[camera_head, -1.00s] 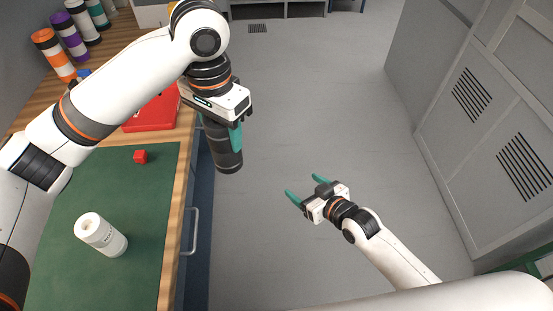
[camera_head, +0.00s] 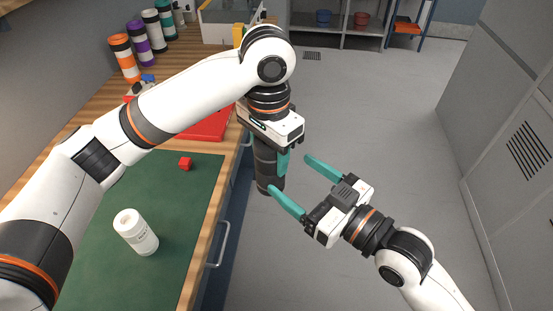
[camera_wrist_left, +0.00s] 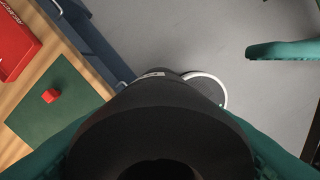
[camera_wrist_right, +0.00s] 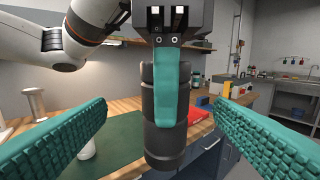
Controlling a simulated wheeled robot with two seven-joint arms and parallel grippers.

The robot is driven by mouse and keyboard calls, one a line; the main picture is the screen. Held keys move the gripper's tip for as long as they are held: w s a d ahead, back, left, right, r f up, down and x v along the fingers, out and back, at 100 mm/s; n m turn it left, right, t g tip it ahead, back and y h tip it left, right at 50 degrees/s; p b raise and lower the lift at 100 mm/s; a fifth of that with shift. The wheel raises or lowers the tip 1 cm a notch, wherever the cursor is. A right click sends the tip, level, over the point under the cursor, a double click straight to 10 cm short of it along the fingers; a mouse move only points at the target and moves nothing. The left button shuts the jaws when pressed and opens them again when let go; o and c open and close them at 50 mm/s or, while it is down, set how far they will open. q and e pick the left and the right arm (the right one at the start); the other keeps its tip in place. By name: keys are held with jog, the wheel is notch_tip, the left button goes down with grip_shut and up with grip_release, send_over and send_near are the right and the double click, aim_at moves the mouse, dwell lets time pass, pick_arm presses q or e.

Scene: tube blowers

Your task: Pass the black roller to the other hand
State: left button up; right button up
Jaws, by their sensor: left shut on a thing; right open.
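The black roller (camera_head: 265,168) hangs upright below my left gripper (camera_head: 279,158), which is shut on its upper part, out past the bench's front edge. In the left wrist view the roller (camera_wrist_left: 160,130) fills the lower middle between the teal fingers. My right gripper (camera_head: 290,174) is open and empty, its fingers pointing toward the roller from the right. In the right wrist view the roller (camera_wrist_right: 165,125) stands between the spread fingers, beyond their tips, with one left finger along its near side. Its lower end is free.
The wooden bench with a green mat (camera_head: 185,215) lies left. Open floor (camera_head: 370,115) lies right of the bench.

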aim_at(266, 155)
jog(key=x, duration=0.8)
jog(key=shift+w+a, duration=0.15)
jog(key=c, duration=1.1)
pick_arm(q)
jog(key=o, duration=1.2)
pick_arm(e)
jog(key=shift+c, duration=0.7)
pick_arm(q)
notch_tip(266, 155, up, 12)
jog(key=shift+w+a, duration=0.1)
